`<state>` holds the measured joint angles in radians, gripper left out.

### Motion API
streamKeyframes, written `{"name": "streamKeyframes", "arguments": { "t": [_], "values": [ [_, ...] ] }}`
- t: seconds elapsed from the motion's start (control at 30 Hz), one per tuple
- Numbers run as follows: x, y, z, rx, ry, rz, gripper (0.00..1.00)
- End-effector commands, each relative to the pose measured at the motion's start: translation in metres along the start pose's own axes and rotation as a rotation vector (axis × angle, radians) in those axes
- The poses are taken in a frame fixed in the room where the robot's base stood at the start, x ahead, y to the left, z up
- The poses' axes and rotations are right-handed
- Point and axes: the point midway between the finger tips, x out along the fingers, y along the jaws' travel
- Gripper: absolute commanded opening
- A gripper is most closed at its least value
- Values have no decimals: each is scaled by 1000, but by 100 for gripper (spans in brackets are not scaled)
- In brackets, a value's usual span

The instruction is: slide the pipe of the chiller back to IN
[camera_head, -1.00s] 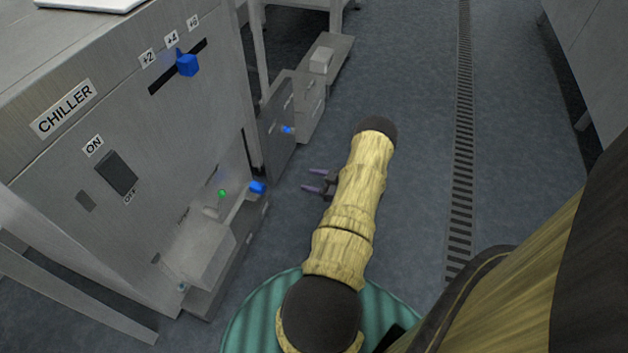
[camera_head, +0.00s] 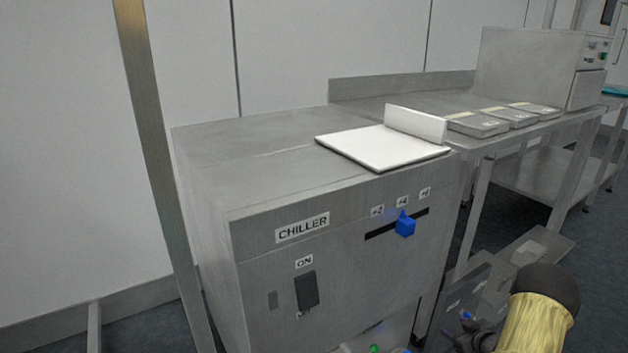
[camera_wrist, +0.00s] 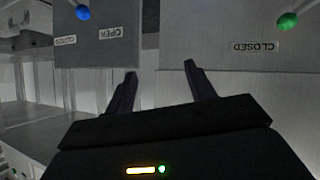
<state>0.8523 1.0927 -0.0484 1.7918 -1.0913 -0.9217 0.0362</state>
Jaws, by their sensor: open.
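The chiller (camera_head: 330,255) is a grey steel cabinet in the head view, with a CHILLER label and a black switch (camera_head: 307,291) under an ON label. A blue slider (camera_head: 405,225) sits in its dark slot at about the +4 mark. No pipe and no IN label can be made out. The chiller's low front is cut off by the frame's bottom edge, where a green knob (camera_head: 375,348) shows. My gripper (camera_wrist: 161,72) is open and empty in the wrist view. In the head view it is low, right of the chiller.
The wrist view shows a blue knob (camera_wrist: 83,12) and a green knob (camera_wrist: 287,20) on grey panels, by OPEN and CLOSED labels. A white board (camera_head: 375,148) lies on the chiller's top. A steel table (camera_head: 400,105) with several trays stands behind. Dark floor shows at right.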

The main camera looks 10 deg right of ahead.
Motion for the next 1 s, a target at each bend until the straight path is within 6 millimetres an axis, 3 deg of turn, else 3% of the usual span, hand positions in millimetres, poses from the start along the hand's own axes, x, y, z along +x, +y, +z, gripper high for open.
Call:
{"name": "streamKeyframes", "arguments": {
  "t": [0.03, 0.2, 0.37, 0.5, 0.73, 1.0],
  "values": [
    [-1, -5, -28, -7, -30, 12, 55],
    [-11, -28, -90, 8, -146, 60, 55],
    [-32, -62, -141, 37, -252, 88, 55],
    [-60, -101, -176, 74, -343, 99, 55],
    [-123, -177, -216, 147, -493, 82, 55],
    [-206, -264, -229, 230, -658, 15, 55]
  ]
}}
